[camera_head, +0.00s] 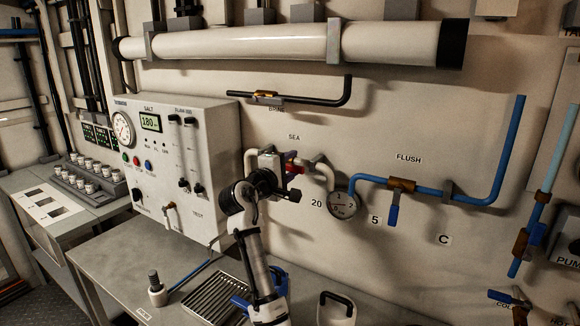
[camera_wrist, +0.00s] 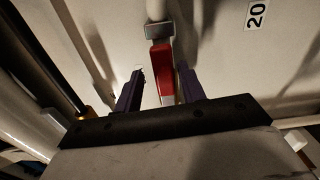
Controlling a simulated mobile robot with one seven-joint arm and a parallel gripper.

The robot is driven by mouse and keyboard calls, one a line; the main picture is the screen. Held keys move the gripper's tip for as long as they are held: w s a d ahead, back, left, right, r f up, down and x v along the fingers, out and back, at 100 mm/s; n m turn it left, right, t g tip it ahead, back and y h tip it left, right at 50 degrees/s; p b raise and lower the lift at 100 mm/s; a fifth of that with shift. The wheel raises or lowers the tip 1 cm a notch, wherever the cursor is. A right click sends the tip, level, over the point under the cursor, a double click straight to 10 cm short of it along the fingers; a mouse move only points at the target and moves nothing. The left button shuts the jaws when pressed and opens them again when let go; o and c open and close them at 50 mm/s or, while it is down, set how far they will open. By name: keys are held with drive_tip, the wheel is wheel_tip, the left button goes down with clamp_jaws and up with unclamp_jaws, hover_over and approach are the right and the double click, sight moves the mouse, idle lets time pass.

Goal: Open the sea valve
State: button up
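The sea valve has a red handle (camera_head: 297,168) on the white pipe below the SEA label in the head view. My gripper (camera_head: 288,167) is at this handle and partly hides the valve body. In the wrist view the red handle (camera_wrist: 162,72) hangs from a grey fitting (camera_wrist: 158,29). The two purple fingers of my gripper (camera_wrist: 160,76) stand apart, one on each side of the handle. A gap shows on the left side; the right finger is closer to the handle. Whether it touches cannot be told.
A round gauge (camera_head: 341,204) sits right of the valve. The blue flush pipe (camera_head: 435,192) with its blue-handled valve (camera_head: 393,214) runs farther right. The control panel box (camera_head: 180,160) stands left, above a grey bench (camera_head: 120,262) with a drain grate (camera_head: 215,298).

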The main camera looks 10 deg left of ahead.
drive_tip(key=shift+f, duration=0.1)
drive_tip(key=shift+s+a, duration=0.15)
drive_tip(key=shift+s, duration=0.1)
drive_tip(key=b+v, duration=0.5)
drive_tip(key=v, duration=0.8)
drive_tip(key=shift+s, duration=0.1)
